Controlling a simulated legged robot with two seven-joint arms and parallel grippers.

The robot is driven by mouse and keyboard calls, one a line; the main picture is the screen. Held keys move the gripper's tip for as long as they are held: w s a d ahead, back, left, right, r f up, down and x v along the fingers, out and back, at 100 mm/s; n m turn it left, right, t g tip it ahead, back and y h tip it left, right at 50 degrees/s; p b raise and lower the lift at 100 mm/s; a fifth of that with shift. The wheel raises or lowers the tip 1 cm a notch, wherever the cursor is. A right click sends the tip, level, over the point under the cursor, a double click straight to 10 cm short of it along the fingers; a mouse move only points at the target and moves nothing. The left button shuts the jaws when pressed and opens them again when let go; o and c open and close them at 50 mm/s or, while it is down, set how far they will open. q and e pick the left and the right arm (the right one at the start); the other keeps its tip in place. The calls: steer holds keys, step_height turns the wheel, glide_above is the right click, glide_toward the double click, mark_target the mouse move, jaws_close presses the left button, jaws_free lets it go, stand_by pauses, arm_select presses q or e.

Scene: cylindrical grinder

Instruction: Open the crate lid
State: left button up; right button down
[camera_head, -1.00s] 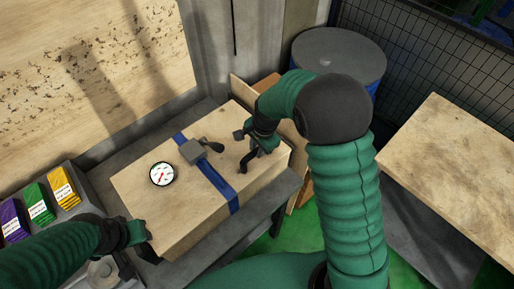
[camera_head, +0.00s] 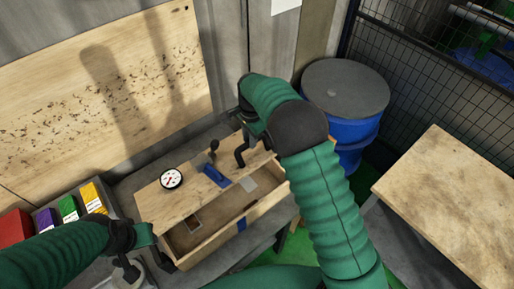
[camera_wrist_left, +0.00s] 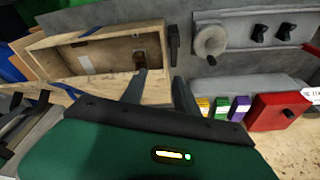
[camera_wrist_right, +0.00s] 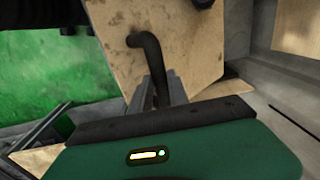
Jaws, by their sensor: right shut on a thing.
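The wooden crate (camera_head: 262,208) stands on a grey bench, and its inside shows at the front. My right gripper (camera_head: 243,134) is shut on the black lid handle (camera_head: 241,153); the right wrist view shows the bent handle (camera_wrist_right: 148,50) between the fingers (camera_wrist_right: 163,88). My left gripper (camera_head: 152,241) is open and empty beside the crate's left end.
Colored boxes, including a red box (camera_head: 14,227) and a yellow box (camera_head: 93,198), stand left of the crate. A blue drum (camera_head: 350,132) stands behind right. A wooden tabletop (camera_head: 450,200) is at the right. A wooden board (camera_head: 100,105) is behind the crate.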

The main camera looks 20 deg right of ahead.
arm_select(q)
steer(key=shift+s+r, duration=0.1)
steer(key=shift+r, duration=0.4)
